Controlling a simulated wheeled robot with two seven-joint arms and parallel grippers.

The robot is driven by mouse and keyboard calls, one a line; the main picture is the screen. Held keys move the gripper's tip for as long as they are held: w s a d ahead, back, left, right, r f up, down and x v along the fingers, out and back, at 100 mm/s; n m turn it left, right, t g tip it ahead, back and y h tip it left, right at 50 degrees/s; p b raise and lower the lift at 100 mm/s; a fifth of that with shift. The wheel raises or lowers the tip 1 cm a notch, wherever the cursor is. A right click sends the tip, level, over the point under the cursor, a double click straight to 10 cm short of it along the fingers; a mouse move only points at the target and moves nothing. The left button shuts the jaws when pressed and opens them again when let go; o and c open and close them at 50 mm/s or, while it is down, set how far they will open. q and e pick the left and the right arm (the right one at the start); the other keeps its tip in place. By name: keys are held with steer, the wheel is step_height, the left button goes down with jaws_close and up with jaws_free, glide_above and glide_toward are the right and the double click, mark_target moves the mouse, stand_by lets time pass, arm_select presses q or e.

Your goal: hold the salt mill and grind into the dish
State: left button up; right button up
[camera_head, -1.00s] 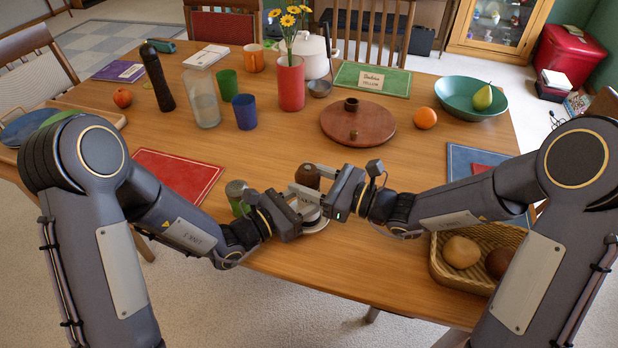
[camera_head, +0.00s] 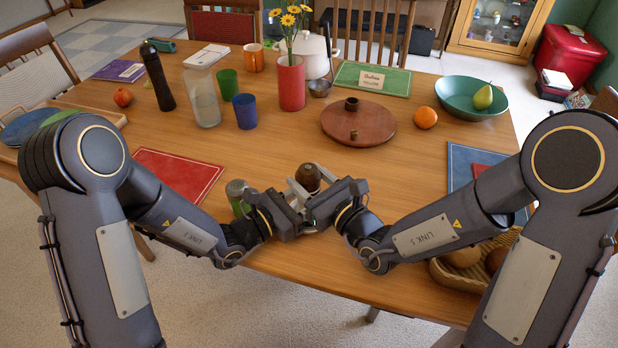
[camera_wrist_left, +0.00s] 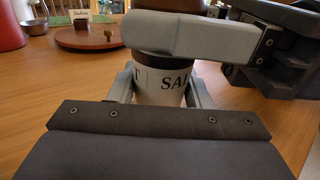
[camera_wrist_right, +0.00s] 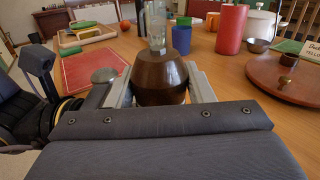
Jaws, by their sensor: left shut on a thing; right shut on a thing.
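The salt mill stands upright at the table's near edge. Its brown rounded top (camera_head: 307,176) shows above my grippers in the head view. My left gripper (camera_wrist_left: 160,88) is shut on the mill's white lettered body (camera_wrist_left: 150,90), with a finger of my right gripper crossing above it. My right gripper (camera_wrist_right: 159,90) is shut on the mill's brown top (camera_wrist_right: 158,72). The dish is hidden behind my grippers in the head view, and I cannot tell how the mill sits over it.
A grey-lidded green shaker (camera_head: 237,192) stands close left of my left gripper. A red mat (camera_head: 178,175) lies further left. A wicker basket (camera_head: 445,272) is partly behind my right arm. A round brown board (camera_head: 350,133) lies beyond the mill, with bare table between.

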steer(key=o, duration=1)
steer(key=v, duration=1.2)
arm_select(q)
steer(key=o, duration=1.2)
steer(key=shift+o, duration=0.2)
steer(key=shift+a, duration=0.1)
